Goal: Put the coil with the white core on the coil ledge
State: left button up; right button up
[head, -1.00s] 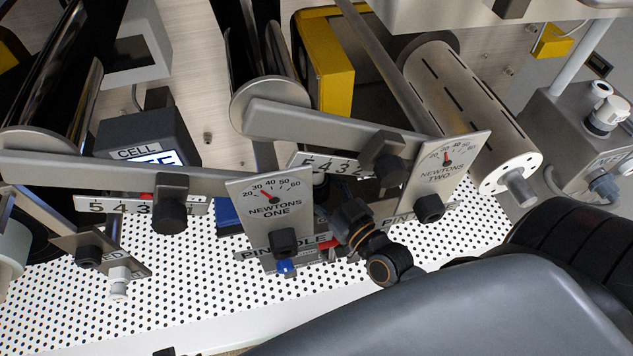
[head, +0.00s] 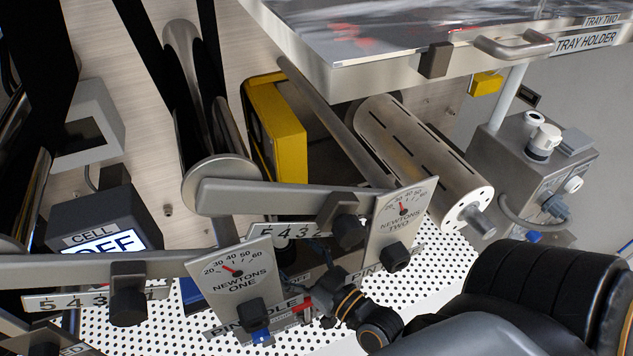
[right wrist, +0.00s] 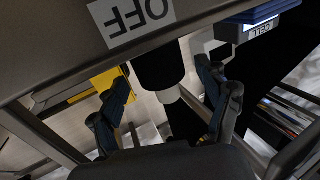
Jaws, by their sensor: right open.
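I cannot make out a coil with a white core in the head view, and no part there is clearly the coil ledge. My right gripper (head: 318,300) is small and partly hidden behind the pinhole bracket and the NEWTONS ONE plate (head: 236,275). In the right wrist view my right gripper (right wrist: 163,88) is open, its two dark fingers wide apart. A black cylinder with a white end (right wrist: 160,70) shows between the fingers; I cannot tell what it is or how far off. My left gripper is out of view.
The NEWTONS TWO plate (head: 402,212) stands beside the slotted grey roller (head: 420,155). A tray holder (head: 400,75) overhangs at top right. A CELL box (head: 105,225) reading OFF is at left. A yellow box (head: 275,130) stands behind the bars. The perforated white surface (head: 420,290) lies below.

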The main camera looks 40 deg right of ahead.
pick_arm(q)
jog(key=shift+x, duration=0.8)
pick_arm(e)
jog(key=s+d, duration=0.1)
jog(key=s, duration=0.7)
jog(key=shift+s, duration=0.35)
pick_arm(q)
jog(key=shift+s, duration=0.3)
pick_arm(e)
jog(key=shift+d, duration=0.15)
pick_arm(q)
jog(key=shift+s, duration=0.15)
